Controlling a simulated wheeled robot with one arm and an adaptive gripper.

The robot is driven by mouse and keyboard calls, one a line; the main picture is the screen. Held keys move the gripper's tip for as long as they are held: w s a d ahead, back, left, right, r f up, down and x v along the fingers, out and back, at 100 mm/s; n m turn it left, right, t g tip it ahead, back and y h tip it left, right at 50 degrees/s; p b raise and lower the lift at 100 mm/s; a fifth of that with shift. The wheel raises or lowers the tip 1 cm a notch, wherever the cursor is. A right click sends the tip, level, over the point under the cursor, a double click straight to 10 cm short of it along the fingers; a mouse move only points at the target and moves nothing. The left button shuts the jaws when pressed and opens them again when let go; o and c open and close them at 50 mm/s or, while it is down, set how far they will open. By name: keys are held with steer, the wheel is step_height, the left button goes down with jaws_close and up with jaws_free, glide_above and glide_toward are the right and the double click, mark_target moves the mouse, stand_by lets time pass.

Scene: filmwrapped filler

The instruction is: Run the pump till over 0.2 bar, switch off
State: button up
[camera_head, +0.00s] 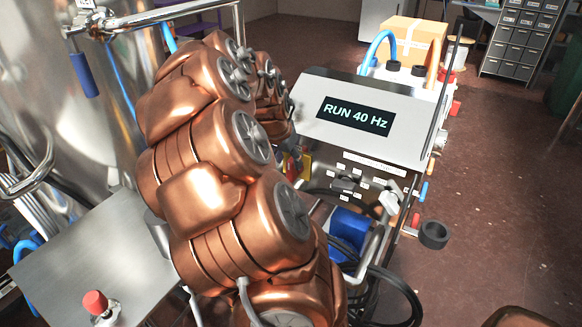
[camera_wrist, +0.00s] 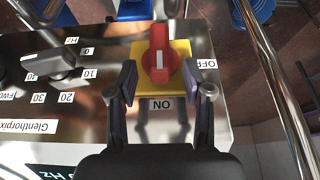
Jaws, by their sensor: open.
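The pump's control box (camera_head: 365,110) has a sloped panel with a dark display (camera_head: 355,115) reading "RUN 40 Hz". In the wrist view a red rotary switch (camera_wrist: 158,48) sits on a yellow plate (camera_wrist: 180,50). Its grip stands upright in the picture, its white mark in line with the ON label (camera_wrist: 161,104); the OFF label (camera_wrist: 206,64) is to the right. My gripper (camera_wrist: 158,75) is open, one finger on either side of the switch's lower part, apart from it. In the head view my arm hides the gripper. I see no readable pressure gauge.
A black speed dial (camera_wrist: 52,63) with an Hz scale is left of the switch. A blue motor (camera_head: 350,230) and black hoses are below the box. A steel tank (camera_head: 120,130) stands left, a steel plate (camera_head: 90,255) below it.

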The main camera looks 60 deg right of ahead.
mark_target(290, 162)
steer(key=shift+x, duration=2.35)
steer(key=shift+c, duration=0.3)
jaws_close()
